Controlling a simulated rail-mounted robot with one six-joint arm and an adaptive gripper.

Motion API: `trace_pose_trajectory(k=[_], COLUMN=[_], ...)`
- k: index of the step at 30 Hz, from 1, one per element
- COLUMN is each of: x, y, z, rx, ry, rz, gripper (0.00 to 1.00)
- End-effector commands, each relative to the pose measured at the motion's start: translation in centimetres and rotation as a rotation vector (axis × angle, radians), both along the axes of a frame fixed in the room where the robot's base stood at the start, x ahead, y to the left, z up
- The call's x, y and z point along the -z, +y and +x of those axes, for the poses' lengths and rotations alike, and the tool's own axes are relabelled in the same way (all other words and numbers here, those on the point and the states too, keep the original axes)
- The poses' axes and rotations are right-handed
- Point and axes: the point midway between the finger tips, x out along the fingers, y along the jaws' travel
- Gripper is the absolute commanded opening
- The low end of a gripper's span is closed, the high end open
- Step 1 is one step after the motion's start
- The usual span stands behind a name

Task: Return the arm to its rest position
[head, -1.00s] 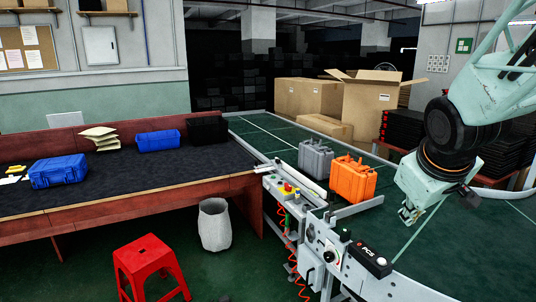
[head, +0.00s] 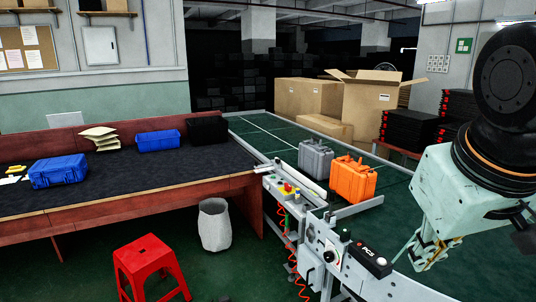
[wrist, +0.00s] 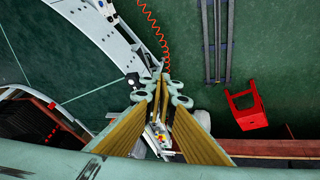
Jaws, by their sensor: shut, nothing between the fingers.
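My arm stands at the right edge of the head view, with the pale green wrist hanging down. My gripper (head: 424,256) is above the green conveyor (head: 400,205), near its curved side rail, to the right of the orange case. In the wrist view my gripper (wrist: 163,92) points down with its fingertips close together. It is shut and empty. The orange case (head: 353,180) and the grey case (head: 315,160) stand upright on the conveyor, apart from my gripper.
A control box (head: 367,260) sits on the near rail. A red stool (head: 150,262) and a white bin (head: 214,228) stand on the floor. The dark workbench (head: 110,185) holds blue bins. Cardboard boxes (head: 370,112) and stacked black trays (head: 460,115) stand behind.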

Motion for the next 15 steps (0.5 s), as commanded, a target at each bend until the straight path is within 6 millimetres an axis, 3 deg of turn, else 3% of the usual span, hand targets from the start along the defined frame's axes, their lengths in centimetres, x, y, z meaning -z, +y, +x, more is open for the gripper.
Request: trace_pose_trajectory(k=[15], x=[-0.3], y=[4.3], z=[-10.0], rx=[0.057], ry=[0.058], rz=[0.116], gripper=[0.00])
